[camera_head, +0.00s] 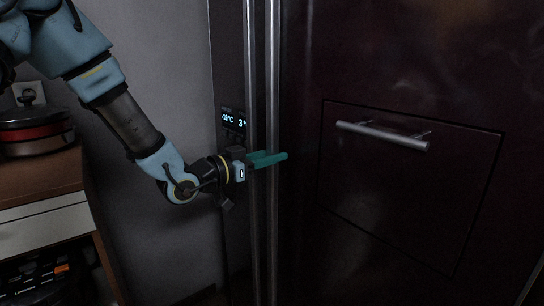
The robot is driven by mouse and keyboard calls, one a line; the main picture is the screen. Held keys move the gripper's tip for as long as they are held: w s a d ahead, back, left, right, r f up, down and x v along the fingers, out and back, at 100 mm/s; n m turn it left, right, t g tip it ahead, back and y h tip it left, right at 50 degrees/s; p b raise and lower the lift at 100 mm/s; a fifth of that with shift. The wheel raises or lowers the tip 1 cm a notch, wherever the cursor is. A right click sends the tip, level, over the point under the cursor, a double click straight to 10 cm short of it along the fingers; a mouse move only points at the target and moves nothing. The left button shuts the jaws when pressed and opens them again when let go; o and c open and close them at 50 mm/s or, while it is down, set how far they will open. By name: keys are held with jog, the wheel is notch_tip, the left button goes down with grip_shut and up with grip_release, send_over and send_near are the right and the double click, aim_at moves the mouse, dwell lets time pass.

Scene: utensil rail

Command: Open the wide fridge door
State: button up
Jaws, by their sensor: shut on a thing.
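The wide fridge door (415,60) is dark and glossy and fills the right of the view. Its long vertical metal handle (273,80) runs along its left edge. A second vertical bar (250,70) stands just left of it, on the edge of the narrow door (228,60), which carries a lit temperature display. My gripper (275,156) comes from the left at about mid-height. Its teal fingers are shut on the wide door's handle, and the near finger hides a short piece of it. No opening into the fridge shows.
A panel with a horizontal bar handle (382,134) is set in the wide door. At left, a red and black pot (36,132) stands on a wooden counter (50,178) above a white drawer (45,225). A grey wall lies between the counter and the fridge.

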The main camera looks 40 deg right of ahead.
grip_shut()
dwell(0.8)
